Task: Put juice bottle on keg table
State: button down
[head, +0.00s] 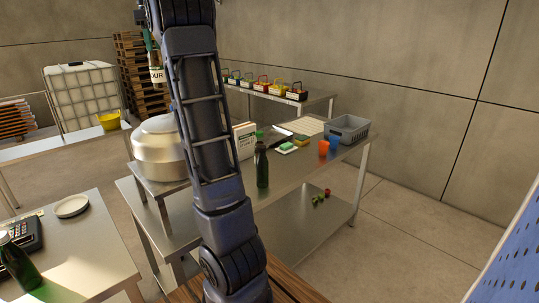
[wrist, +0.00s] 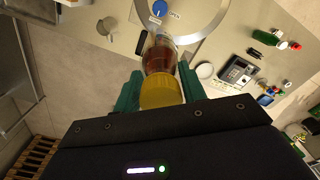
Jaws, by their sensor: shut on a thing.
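The juice bottle hangs in my gripper (wrist: 160,88), whose green fingers are shut around it near its yellow cap. In the wrist view the juice bottle (wrist: 159,57) shows clear walls and red-brown contents. In the head view the bottle (head: 157,75) is upright, with a pale label, at the upper left beside my raised arm. A rounded silver vessel (head: 158,150), perhaps the keg, sits on a low steel stand (head: 150,205) left of my arm. I cannot tell for certain which surface is the keg table. My arm hides part of this area.
A long steel table (head: 300,180) holds a dark green bottle (head: 262,165), cups and a grey crate (head: 347,129). The lower-left table (head: 85,255) carries a plate (head: 71,206) and a dark device (head: 22,235). A round rim (wrist: 218,18) lies beyond the held bottle.

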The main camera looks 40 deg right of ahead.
jog(key=s+d+m, duration=0.2)
jog(key=s+d, duration=0.1)
jog(key=d, duration=0.7)
jog(key=s+d+m, duration=0.3)
jog(key=s+d, duration=0.1)
jog(key=d, duration=0.6)
jog(key=s+d+m, duration=0.2)
jog(key=s+d, duration=0.1)
jog(key=d, duration=0.7)
notch_tip(320, 180, down, 46)
jog(key=shift+s+d, duration=0.1)
jog(key=c, duration=0.8)
grip_release()
notch_tip(320, 180, up, 12)
jog(key=shift+r, duration=0.1)
